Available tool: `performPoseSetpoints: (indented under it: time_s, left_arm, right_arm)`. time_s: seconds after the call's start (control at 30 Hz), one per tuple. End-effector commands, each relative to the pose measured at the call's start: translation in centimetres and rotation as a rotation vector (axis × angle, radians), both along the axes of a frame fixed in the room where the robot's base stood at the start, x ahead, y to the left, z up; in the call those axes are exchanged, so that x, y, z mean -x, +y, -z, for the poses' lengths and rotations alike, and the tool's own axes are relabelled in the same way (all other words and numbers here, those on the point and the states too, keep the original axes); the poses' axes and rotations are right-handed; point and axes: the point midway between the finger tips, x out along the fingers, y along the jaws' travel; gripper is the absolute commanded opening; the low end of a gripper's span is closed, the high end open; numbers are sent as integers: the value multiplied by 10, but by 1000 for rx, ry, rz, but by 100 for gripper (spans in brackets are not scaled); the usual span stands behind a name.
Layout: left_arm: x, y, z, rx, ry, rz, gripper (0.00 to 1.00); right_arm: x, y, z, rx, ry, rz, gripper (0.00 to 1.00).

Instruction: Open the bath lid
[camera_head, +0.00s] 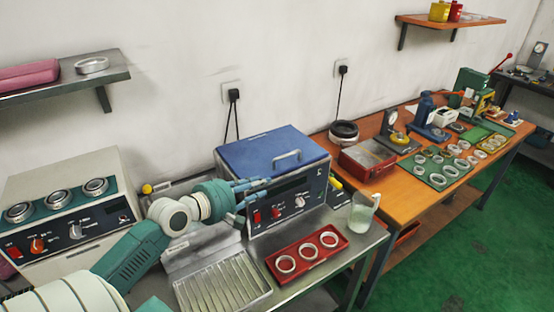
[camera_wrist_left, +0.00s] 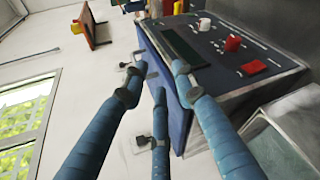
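The bath (camera_head: 287,205) is a box with a dark front panel of red switches and a white knob. Its blue lid (camera_head: 250,155) lies shut on top, with a pale bar handle (camera_head: 287,160) on it. My left gripper (camera_head: 248,190) is at the bath's upper left front, its blue fingers pointing right, left of and lower in the picture than the handle. In the left wrist view the fingers (camera_wrist_left: 156,80) are spread apart with nothing between them, and the lid's blue edge (camera_wrist_left: 180,132) shows behind them. Whether a finger touches the lid cannot be told. My right gripper is not in view.
A red tray (camera_head: 307,256) with three rings and a ribbed metal tray (camera_head: 222,288) lie in front of the bath. A glass beaker (camera_head: 362,212) stands at the right. A control box (camera_head: 70,212) with three round fittings stands left.

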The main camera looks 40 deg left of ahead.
Motion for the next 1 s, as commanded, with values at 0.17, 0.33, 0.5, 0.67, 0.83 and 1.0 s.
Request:
performPoseSetpoints:
  time_s: [0.17, 0.33, 0.5, 0.67, 0.83, 1.0]
  left_arm:
    - [-13, 26, -37, 160, -78, -72, 28]
    - [-31, 26, -37, 171, -83, -75, 28]
    - [-62, 23, -31, 168, -83, -75, 28]
    - [-89, 21, -24, 167, -82, -75, 28]
    - [-109, 19, -18, 166, -80, -74, 28]
    - [-117, 18, -15, 165, -80, -74, 28]
  right_arm:
    - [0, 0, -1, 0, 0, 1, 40]
    - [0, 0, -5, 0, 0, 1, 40]
    - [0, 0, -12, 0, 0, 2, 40]
    - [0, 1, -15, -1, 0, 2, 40]
    - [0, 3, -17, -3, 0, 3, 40]
    - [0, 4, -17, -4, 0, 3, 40]
